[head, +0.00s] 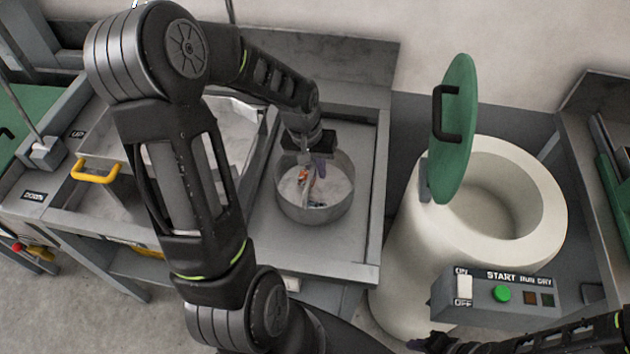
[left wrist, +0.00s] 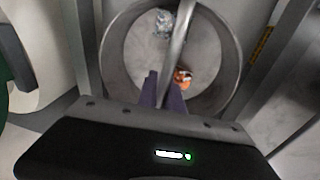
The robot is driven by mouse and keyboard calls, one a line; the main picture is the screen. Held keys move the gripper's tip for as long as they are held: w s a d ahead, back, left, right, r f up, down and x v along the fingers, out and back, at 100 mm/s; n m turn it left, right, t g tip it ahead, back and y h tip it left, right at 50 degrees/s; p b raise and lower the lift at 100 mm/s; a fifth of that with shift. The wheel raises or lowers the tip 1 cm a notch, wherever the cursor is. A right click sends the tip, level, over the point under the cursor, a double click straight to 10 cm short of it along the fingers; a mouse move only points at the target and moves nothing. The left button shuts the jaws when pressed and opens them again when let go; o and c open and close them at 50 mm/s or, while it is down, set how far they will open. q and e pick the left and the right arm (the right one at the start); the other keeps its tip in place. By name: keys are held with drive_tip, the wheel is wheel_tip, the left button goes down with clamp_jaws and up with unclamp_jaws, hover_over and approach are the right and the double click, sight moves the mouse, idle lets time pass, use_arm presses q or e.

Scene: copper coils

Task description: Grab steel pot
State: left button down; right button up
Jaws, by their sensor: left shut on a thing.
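The steel pot (head: 316,214) is a round, shallow grey metal vessel on the grey bench, with small orange and silvery pieces inside. The left wrist view shows the pot (left wrist: 232,62) from above, with a thin metal handle bar (left wrist: 180,40) arching over its opening. My left gripper (head: 314,168) is over the pot's opening. Its purple fingers (left wrist: 163,88) are shut on the handle bar. I cannot tell whether the pot is lifted off the bench. My right gripper (head: 430,343) shows only partly at the bottom edge, away from the pot; its jaws are unclear.
A white drum (head: 400,255) with a raised green lid (head: 457,130) stands right of the bench. A control panel (head: 500,293) with a green button is in front of it. A tray with a yellow handle (head: 97,171) is to the left. Bare bench (head: 350,255) lies in front of the pot.

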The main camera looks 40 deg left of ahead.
use_arm(q)
drive_tip(key=shift+r, duration=0.15)
wheel_tip(320, 180, up, 10)
drive_tip(key=shift+f+b, duration=0.1)
drive_tip(key=shift+b, duration=0.6)
